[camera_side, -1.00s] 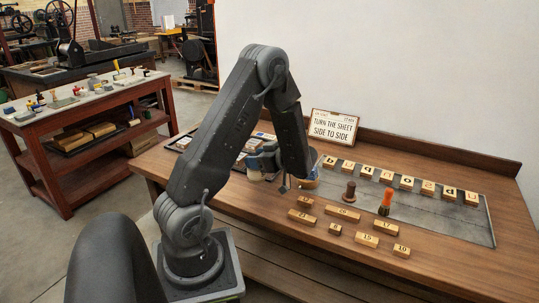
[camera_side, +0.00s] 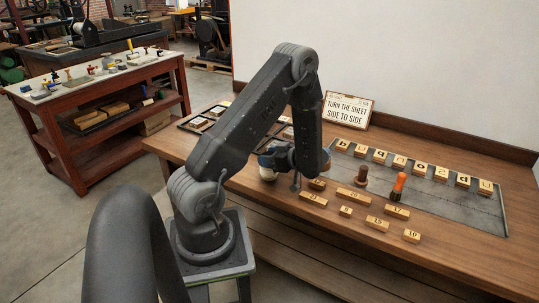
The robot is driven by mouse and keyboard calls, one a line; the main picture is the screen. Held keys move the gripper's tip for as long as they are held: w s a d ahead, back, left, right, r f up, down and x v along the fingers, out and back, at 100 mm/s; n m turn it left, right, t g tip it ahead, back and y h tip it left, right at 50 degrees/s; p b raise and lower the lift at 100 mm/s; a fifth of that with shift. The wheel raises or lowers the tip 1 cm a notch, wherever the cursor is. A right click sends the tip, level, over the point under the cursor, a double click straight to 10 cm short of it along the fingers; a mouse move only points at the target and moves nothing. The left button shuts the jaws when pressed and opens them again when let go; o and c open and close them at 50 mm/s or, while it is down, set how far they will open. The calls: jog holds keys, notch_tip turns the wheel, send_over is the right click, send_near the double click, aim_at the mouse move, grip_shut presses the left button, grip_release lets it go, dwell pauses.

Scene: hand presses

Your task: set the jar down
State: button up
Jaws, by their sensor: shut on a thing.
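My gripper (camera_side: 290,162) is low over the left-middle part of the wooden table, mostly hidden behind my own forearm. It is shut on what looks like the jar (camera_side: 267,172), a small pale, amber-tinged thing with blue near it, showing at the left of the forearm. A bit of blue also shows at the right of the forearm. The jar's underside is hard to make out, so I cannot tell whether it touches the table.
Several numbered wooden blocks (camera_side: 354,196) lie in front of the gripper. A dark stamp (camera_side: 361,177) and an orange-handled tool (camera_side: 398,186) stand to the right. Letter blocks (camera_side: 441,173) line the grey plate (camera_side: 455,208). A sign (camera_side: 348,110) stands behind; a dark tray (camera_side: 205,117) lies back left.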

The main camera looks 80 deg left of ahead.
jog(key=shift+f, duration=1.05)
dwell(0.4)
jog(key=o, duration=1.1)
jog(key=shift+r, duration=0.55)
jog(key=r, duration=0.5)
jog(key=shift+s+a, duration=0.1)
jog(key=shift+s, duration=0.2)
jog(key=s+r, duration=0.2)
jog(key=s, duration=0.1)
jog(key=s+r, duration=0.2)
jog(key=s, duration=0.2)
jog(key=s+a+r, duration=0.1)
jog(key=s+r, duration=0.1)
jog(key=s, duration=0.1)
jog(key=shift+s+r, duration=0.15)
jog(key=shift+s, duration=0.25)
